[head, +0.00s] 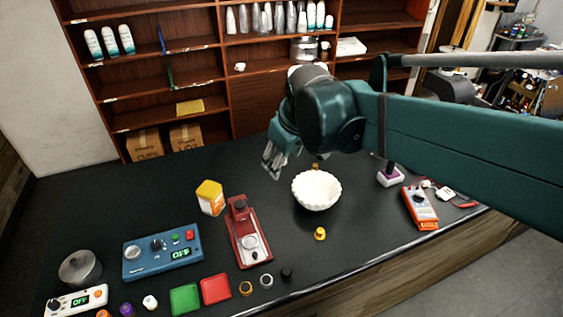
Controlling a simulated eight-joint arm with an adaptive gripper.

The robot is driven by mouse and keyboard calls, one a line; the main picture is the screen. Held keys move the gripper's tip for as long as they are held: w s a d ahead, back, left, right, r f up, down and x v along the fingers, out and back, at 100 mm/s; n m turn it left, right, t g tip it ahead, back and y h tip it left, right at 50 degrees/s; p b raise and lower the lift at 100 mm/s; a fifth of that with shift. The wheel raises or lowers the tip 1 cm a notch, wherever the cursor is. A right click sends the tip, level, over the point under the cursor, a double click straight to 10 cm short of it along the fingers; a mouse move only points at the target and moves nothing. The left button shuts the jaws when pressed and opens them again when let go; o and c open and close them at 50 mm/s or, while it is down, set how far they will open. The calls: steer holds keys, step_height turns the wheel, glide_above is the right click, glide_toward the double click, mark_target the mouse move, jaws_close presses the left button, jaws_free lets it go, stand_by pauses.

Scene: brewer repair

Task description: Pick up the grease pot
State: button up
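A small tub with a yellow lid and an orange-and-white body (210,198) stands upright on the dark counter, left of the middle. It may be the grease pot, but I cannot read its label. My gripper (271,170) is above the counter, to the right of and beyond the yellow-lidded tub, pointing down. Its grey fingers look apart with nothing between them. It touches none of these things.
A red device (246,234) stands close right of the tub, and a blue control box (162,252) to its lower left. A white fluted bowl (316,190) is right of my gripper. An orange meter (420,208) lies farther right. The counter behind the tub is clear.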

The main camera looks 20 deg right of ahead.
steer(key=w+d+f+n+g, duration=0.1)
steer(key=w+d+f+n, duration=0.2)
steer(key=w, duration=0.8)
steer(key=w+d+f+n+g, duration=0.2)
steer(key=w+d+f+n, duration=0.1)
steer(key=w, duration=0.9)
steer(key=w+d+f+n, duration=0.2)
steer(key=w+d+f, duration=0.1)
steer(key=w+f, duration=0.2)
steer(key=w+d+f+n+g, duration=0.1)
steer(key=w+d+f+n, duration=0.1)
steer(key=w+f, duration=0.4)
steer(key=w+d+f+n+g, duration=0.1)
steer(key=w+d+f, duration=0.3)
steer(key=f, duration=0.5)
steer(key=shift+w+f+n, duration=0.35)
steer(key=shift+w+n, duration=0.4)
steer(key=shift+n, duration=0.15)
steer(key=shift+w+d+f, duration=0.1)
steer(key=shift+w+f, duration=0.05)
steer(key=shift+f, duration=0.2)
steer(key=shift+f, duration=1.3)
steer(key=shift+f, duration=0.15)
